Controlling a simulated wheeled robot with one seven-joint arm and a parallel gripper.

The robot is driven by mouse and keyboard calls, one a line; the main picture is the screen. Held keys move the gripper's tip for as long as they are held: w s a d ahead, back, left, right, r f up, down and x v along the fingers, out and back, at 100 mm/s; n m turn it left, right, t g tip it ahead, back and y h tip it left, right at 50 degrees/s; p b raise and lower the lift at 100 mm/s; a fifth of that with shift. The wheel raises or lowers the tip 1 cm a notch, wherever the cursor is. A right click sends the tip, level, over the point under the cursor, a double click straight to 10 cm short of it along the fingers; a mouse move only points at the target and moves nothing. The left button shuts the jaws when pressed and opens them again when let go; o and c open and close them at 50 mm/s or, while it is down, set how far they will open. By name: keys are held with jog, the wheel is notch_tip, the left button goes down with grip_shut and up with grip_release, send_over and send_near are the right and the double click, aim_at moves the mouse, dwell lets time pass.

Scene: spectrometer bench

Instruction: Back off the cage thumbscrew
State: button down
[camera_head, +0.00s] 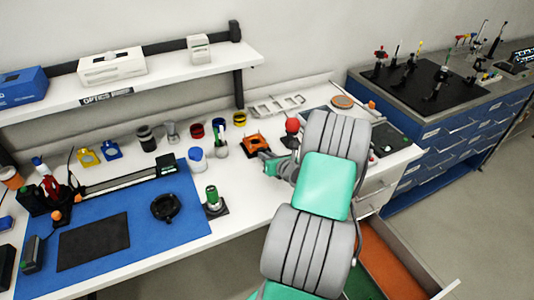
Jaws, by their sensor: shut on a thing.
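A small orange cage-like mount (256,142) with a dark opening sits on the white bench, right of the middle. My gripper (267,163) is low over the bench at the front right side of this mount. It is shut on a small part there, which fits the cage thumbscrew. The thumbscrew itself is hidden by the fingers and too small to make out. I cannot tell how far it is turned. My arm comes in from the lower right and covers the bench just right of the gripper.
A red ball knob (292,125) stands close behind my wrist. Cups and jars, including a blue-and-white pot (197,158), stand left of the mount. A green-topped post (212,197) is at the blue mat's (150,235) right edge. An open drawer (440,290) lies below right.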

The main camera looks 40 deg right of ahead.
jog(key=n+h, duration=0.2)
jog(key=n, duration=0.1)
jog(key=shift+w+a+g, duration=0.1)
jog(key=shift+a+g, duration=0.15)
jog(key=shift+g, duration=0.15)
jog(key=shift+a+f+n+h+b, duration=0.15)
jog(key=shift+n+h+b, duration=0.6)
jog(key=shift+n+h, duration=0.85)
jog(key=c, duration=1.7)
grip_release()
